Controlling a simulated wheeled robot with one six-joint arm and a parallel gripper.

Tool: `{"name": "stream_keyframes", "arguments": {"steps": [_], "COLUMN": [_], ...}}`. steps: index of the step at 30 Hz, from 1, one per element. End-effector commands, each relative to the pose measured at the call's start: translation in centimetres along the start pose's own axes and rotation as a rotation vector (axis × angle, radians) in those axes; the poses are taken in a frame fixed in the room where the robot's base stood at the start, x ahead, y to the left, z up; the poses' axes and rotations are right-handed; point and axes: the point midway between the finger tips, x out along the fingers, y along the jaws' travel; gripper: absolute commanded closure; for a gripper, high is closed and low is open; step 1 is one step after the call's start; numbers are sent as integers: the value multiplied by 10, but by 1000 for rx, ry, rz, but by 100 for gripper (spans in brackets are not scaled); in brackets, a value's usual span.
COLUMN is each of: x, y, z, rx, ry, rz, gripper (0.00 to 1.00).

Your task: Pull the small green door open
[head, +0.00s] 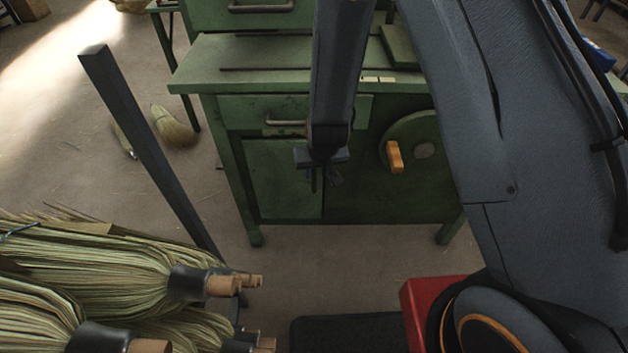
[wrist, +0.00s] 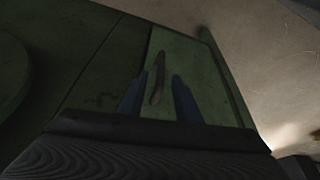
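The small green door (head: 283,180) is on the lower left front of the green workbench and looks shut in the head view. In the wrist view the door (wrist: 208,85) is the lighter green panel, with a slim upright handle (wrist: 157,78) near its left edge. My gripper (head: 322,182) is at the door's right edge in the head view and hides the handle there. In the wrist view the gripper (wrist: 159,95) is open, one dark blue finger on each side of the handle. Whether the fingers touch the handle I cannot tell.
A drawer with a metal handle (head: 287,122) is above the door. A round green plate with an orange grip (head: 396,157) is to the right. Floor before the door is clear.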

Motion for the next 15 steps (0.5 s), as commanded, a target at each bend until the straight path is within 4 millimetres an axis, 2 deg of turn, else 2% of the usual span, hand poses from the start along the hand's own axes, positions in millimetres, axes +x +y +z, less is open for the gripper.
{"name": "stream_keyframes", "arguments": {"steps": [5, 15], "x": [15, 62], "y": [-2, -1], "z": [0, 1], "rx": [-3, -2], "ry": [6, 5], "rz": [2, 2], "gripper": [69, 69]}}
